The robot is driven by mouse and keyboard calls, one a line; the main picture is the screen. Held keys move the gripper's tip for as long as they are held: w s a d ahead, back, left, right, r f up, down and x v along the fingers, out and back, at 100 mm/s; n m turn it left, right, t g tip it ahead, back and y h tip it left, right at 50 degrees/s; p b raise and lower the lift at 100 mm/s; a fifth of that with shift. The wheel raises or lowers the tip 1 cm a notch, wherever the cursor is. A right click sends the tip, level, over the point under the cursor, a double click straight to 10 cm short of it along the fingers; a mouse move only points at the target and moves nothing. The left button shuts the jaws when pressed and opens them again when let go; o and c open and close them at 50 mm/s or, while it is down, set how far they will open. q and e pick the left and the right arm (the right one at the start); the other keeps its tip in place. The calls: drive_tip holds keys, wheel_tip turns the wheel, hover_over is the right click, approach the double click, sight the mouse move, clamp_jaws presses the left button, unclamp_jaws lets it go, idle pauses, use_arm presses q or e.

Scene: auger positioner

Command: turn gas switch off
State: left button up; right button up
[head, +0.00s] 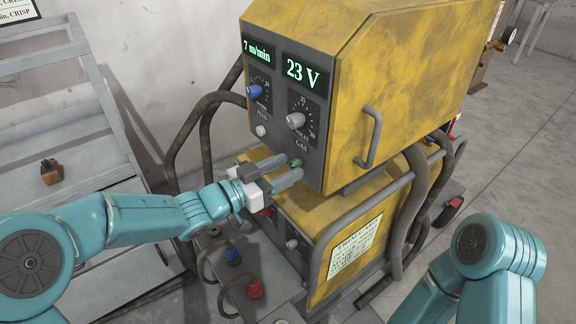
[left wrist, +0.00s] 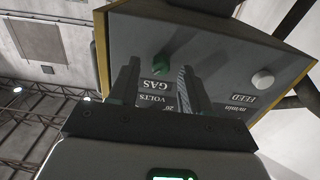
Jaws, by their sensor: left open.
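The gas switch is a small green knob (head: 296,162) below the GAS label on the front panel of the yellow welding machine. In the left wrist view the green knob (left wrist: 163,57) appears upside down, beyond and roughly between my fingertips. My left gripper (head: 288,168) is open and reaches the panel's lower edge, just below and in front of the knob. Its two fingers (left wrist: 157,75) stand apart with nothing held. I cannot tell whether a finger touches the knob. My right arm shows at lower right; its gripper is out of view.
A white feed knob (head: 261,130), a blue dial (head: 255,91) and a grey volts dial (head: 296,120) sit on the same panel. Cables with red (head: 255,289) and blue (head: 232,255) plugs lie below. A grey metal rack (head: 120,110) stands at left.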

use_arm(q)
drive_tip(key=shift+x, duration=0.8)
clamp_jaws()
